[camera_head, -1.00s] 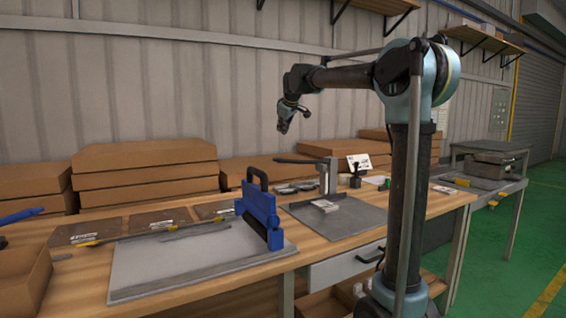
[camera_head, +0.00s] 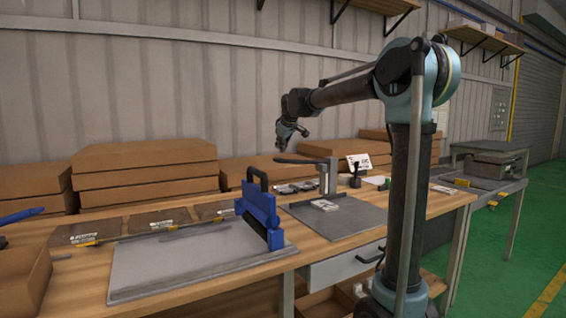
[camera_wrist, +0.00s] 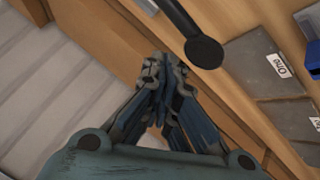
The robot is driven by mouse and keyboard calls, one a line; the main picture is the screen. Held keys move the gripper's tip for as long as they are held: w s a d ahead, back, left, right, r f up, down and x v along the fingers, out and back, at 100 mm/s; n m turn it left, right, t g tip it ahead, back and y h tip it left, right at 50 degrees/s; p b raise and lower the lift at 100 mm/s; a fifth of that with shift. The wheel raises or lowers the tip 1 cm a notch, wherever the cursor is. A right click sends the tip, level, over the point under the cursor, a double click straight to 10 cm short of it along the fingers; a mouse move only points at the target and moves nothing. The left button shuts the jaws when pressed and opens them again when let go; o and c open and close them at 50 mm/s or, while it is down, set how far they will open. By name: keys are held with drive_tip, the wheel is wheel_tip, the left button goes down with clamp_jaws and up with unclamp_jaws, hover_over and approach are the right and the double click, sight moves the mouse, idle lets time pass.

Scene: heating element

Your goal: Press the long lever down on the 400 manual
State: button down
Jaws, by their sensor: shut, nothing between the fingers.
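A grey press (camera_head: 329,178) with an upright post stands on the bench, right of centre in the head view. Its long dark lever (camera_head: 297,160) sticks out to the left, roughly level. In the wrist view, the dark lever (camera_wrist: 184,24) ends in a round knob (camera_wrist: 204,52). My gripper (camera_head: 281,147) is shut and empty, close to the lever's free end in the head view. In the wrist view, my gripper's fingertips (camera_wrist: 164,68) are left of the knob, with a gap in the picture. I cannot tell the height between them. No "400" label is readable.
A grey mat (camera_head: 350,222) lies before the press. Stacked cardboard boxes (camera_head: 145,165) line the wall behind.

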drive_tip(key=shift+f, duration=0.6)
